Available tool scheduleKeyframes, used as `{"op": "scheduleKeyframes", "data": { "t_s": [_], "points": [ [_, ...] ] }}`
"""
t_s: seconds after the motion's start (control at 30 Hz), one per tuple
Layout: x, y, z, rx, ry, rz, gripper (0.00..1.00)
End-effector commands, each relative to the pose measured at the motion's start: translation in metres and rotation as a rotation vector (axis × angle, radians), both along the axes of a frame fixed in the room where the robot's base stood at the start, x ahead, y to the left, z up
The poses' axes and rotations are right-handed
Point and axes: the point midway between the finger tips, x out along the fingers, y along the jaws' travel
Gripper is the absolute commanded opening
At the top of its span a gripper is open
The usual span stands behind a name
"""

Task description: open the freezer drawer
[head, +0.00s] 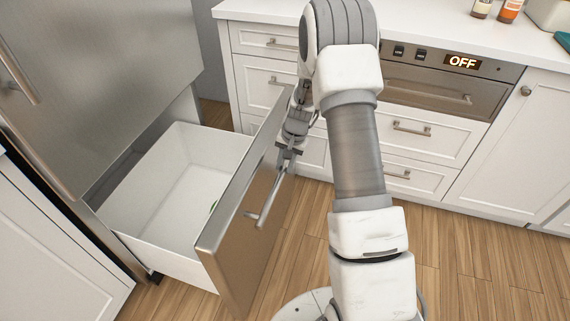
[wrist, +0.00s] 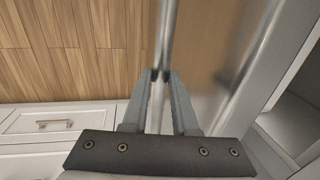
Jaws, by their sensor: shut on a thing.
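The freezer drawer (head: 245,215) is the steel-fronted lower drawer of the fridge at the left of the head view. It stands pulled well out, and its white bin (head: 175,195) shows inside, mostly bare. A small green thing shows at the bin's right side, partly hidden by the front. A bar handle (head: 268,205) runs along the drawer front. My gripper (head: 288,150) is at the far part of this handle. In the wrist view my gripper (wrist: 160,75) has its fingers closed on the handle bar (wrist: 166,35).
The fridge's upper steel door (head: 100,80) is shut above the drawer. White cabinets with drawers (head: 265,75) and a steel oven (head: 440,90) reading OFF stand behind and to the right. Bottles (head: 509,10) stand on the white counter. Wooden floor (head: 480,270) is clear at the right.

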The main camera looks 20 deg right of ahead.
Motion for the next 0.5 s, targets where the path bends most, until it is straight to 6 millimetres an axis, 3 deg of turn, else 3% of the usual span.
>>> {"op": "scheduleKeyframes", "data": {
  "t_s": [0.37, 0.4, 0.5],
  "points": [
    [-0.0019, 0.0005, -0.0016, 0.001, 0.005, 0.0, 0.0],
    [-0.0019, 0.0005, -0.0016, 0.001, 0.005, 0.0, 0.32],
    [-0.0014, 0.0004, -0.0012, 0.001, 0.004, 0.001, 0.5]
  ]
}}
